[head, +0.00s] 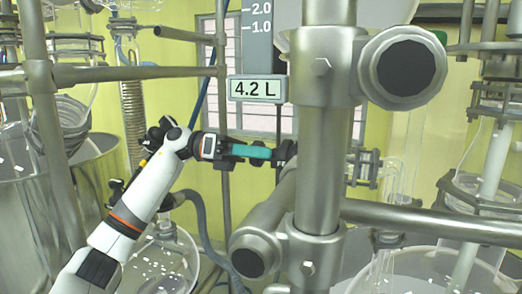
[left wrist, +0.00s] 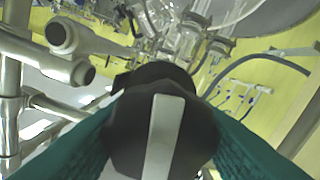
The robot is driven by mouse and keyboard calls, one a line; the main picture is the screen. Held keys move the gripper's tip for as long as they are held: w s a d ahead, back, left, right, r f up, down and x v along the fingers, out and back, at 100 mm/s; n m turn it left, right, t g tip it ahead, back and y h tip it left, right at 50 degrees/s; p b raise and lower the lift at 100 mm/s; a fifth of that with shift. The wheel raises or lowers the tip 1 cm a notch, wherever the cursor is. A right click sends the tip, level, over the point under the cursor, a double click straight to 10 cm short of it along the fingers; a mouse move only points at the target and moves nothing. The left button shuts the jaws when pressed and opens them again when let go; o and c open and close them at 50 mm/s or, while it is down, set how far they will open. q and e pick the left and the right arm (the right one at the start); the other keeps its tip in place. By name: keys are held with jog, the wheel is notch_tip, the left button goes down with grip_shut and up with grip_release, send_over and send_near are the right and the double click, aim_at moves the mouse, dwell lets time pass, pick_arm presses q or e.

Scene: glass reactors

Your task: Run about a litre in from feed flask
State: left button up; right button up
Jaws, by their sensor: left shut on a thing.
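My left gripper (head: 268,154) reaches in from the left, its teal fingers beside the thick steel post. In the left wrist view its fingers are shut on a black valve knob (left wrist: 125,135), one on each side. The knob has a pale grey bar (left wrist: 165,138) across its face, nearly upright in that view. In the head view most of the knob is hidden by the fingers and post. A display (head: 257,89) reads 4.2 L, under a grey scale (head: 259,35) marked 2.0 and 1.0. Which vessel is the feed flask I cannot tell. My right gripper is not in view.
A thick steel post (head: 322,175) with pipe clamps stands close in front, and a horizontal rail (head: 430,222) runs right from it. Glass vessels and tubing stand on both sides. A round glass flask (head: 178,250) with white flecks is below my left arm.

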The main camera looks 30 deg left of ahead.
pick_arm(q)
jog(key=n+p, duration=0.2)
jog(key=n, duration=0.3)
jog(key=shift+r+n, duration=0.1)
jog(key=shift+n, duration=0.2)
dwell(0.4)
jog(key=o, duration=1)
jog(key=shift+w, duration=0.1)
jog(key=shift+a, duration=0.1)
jog(key=shift+a+f+b, duration=0.2)
jog(key=shift+a+b, duration=0.1)
jog(key=b+v, duration=0.2)
jog(key=v, duration=0.4)
jog(key=shift+s+a, duration=0.25)
jog(key=shift+a, duration=0.1)
jog(key=shift+r, duration=0.1)
